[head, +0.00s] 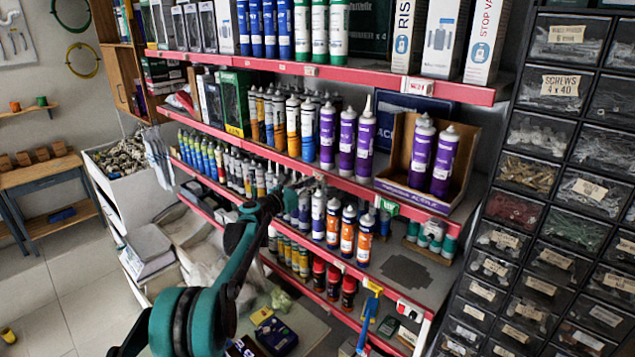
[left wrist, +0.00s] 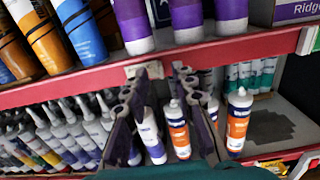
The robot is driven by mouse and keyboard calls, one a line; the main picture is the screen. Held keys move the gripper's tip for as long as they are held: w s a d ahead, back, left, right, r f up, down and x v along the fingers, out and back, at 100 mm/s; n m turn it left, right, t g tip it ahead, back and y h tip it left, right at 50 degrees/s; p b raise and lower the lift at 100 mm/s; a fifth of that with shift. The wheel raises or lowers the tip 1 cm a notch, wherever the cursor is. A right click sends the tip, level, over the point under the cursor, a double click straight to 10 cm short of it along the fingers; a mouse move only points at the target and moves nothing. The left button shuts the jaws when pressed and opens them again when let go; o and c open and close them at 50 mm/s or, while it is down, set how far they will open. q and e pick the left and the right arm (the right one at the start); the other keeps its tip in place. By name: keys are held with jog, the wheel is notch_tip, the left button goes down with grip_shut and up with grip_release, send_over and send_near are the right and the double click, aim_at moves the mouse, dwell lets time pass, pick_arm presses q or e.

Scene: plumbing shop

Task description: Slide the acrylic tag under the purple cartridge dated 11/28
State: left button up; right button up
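Purple cartridges stand upright on the middle shelf, three in a row (head: 346,142) and two in an open cardboard box (head: 422,150). Their lower ends show at the top of the left wrist view (left wrist: 187,20). The dates on them are too small to read. My left gripper (head: 300,186) is at the red front rail below the row. In the left wrist view the fingers of the left gripper (left wrist: 155,82) are apart, with a small pale tag (left wrist: 146,70) on the rail between them. I cannot tell whether this is the acrylic tag or whether the fingers touch it. My right gripper is not in view.
The red rail (left wrist: 230,47) runs across just in front of the fingers. Orange-and-white cartridges (head: 347,234) stand on the shelf below, close under the gripper. Drawer cabinets (head: 545,180) stand at the right.

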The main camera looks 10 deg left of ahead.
pick_arm(q)
jog(key=v, duration=0.9)
jog(key=shift+s, duration=0.15)
